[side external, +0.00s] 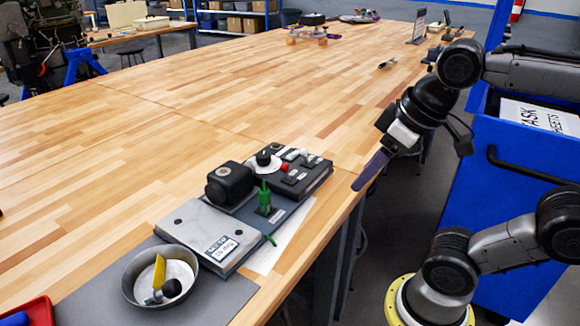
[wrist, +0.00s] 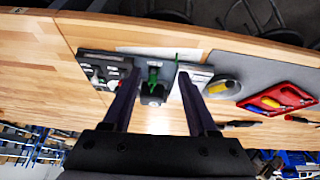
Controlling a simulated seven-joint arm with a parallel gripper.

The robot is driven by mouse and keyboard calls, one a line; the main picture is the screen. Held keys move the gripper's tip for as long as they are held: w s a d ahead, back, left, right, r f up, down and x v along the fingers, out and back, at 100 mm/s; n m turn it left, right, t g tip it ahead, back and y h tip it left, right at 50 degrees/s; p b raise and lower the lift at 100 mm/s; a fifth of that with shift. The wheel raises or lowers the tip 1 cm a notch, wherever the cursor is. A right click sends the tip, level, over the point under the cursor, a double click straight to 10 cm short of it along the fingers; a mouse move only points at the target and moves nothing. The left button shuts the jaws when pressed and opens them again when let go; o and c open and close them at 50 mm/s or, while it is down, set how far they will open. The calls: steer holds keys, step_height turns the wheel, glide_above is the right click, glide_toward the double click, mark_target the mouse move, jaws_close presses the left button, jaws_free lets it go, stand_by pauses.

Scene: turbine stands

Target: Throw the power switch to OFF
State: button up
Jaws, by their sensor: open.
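A dark control box (side external: 290,175) lies on the wooden bench, with a red button, a round knob and small switches on top. A green lever (side external: 264,197) stands upright on a dark plate beside it. I cannot tell for sure which control is the power switch. In the wrist view the green lever (wrist: 153,74) appears between my fingers, beyond their tips, with the control box (wrist: 103,70) to the left. My gripper (side external: 358,186) is open and empty, to the right of these devices past the bench edge; its two purple fingers also show in the wrist view (wrist: 158,72).
A black block (side external: 229,183) stands beside the lever. A grey labelled box (side external: 207,233), a metal bowl (side external: 160,277) with a yellow-handled item, and a red tray (side external: 38,312) lie nearer the camera. A blue cabinet (side external: 520,190) stands right. The bench's middle is clear.

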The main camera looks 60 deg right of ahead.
steer(key=w+d+r+g, duration=0.1)
steer(key=w+d+r, duration=0.2)
steer(key=w+r, duration=0.45)
steer(key=m+g+h, duration=0.1)
steer(key=m+g, duration=0.3)
steer(key=g, duration=0.1)
glide_above(303, 149)
steer(key=a, duration=0.2)
step_height(303, 149, down, 8)
steer(key=f, duration=0.4)
steer(key=d+f, duration=0.1)
steer(key=f, duration=0.8)
steer(key=shift+s+d, duration=0.15)
steer(key=shift+d, duration=0.15)
steer(key=shift+c, duration=0.2)
jaws_close()
